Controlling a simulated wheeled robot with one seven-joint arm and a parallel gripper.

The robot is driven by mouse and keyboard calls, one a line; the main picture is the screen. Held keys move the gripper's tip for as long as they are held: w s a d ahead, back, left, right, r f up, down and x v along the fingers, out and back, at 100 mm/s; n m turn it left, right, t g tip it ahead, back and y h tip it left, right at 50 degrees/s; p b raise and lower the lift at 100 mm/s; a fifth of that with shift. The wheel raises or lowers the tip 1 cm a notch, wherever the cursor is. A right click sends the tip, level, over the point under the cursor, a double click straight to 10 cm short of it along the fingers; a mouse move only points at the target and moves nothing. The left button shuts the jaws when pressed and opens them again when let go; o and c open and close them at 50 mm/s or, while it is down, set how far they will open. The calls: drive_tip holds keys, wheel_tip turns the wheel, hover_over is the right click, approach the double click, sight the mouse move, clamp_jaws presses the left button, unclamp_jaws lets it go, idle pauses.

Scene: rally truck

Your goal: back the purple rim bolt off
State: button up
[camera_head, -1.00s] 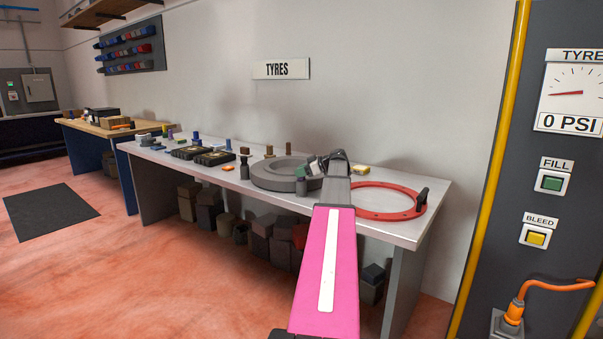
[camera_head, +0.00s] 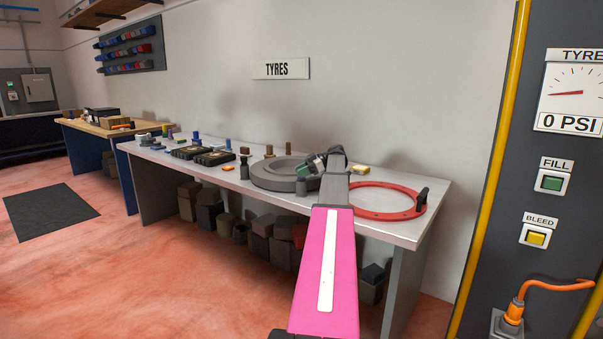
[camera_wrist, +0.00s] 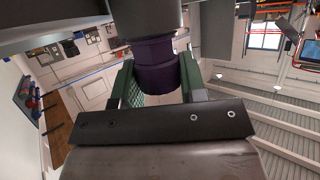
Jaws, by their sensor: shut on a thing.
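The purple rim bolt (camera_wrist: 155,72) is in the middle of the wrist view, between the two green finger pads of my gripper (camera_wrist: 157,80). My gripper is shut on it. The bolt's upper end in that view meets a dark grey round part (camera_wrist: 146,18); I cannot tell whether the bolt is seated in it or apart. In the head view my gripper (camera_head: 318,163) is at the right edge of the thick grey wheel ring (camera_head: 270,176) on the bench. The bolt cannot be made out there.
A red ring (camera_head: 372,213) with a dark handle lies right of my arm on the grey bench (camera_head: 400,233). Small posts and dark trays (camera_head: 213,158) stand to the left. A panel with a gauge (camera_head: 575,93) and FILL and BLEED buttons is at far right.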

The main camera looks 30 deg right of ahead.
drive_tip(key=shift+s+f, duration=0.1)
drive_tip(key=o, duration=0.9)
drive_tip(key=shift+r, duration=0.65)
wheel_tip(320, 180, up, 3)
drive_tip(key=a+r, duration=0.2)
drive_tip(key=a, duration=0.2)
drive_tip(key=a+r, duration=0.2)
drive_tip(key=a, duration=0.2)
drive_tip(key=a+r, duration=0.2)
drive_tip(key=a, duration=0.1)
drive_tip(key=shift+a+r, duration=0.4)
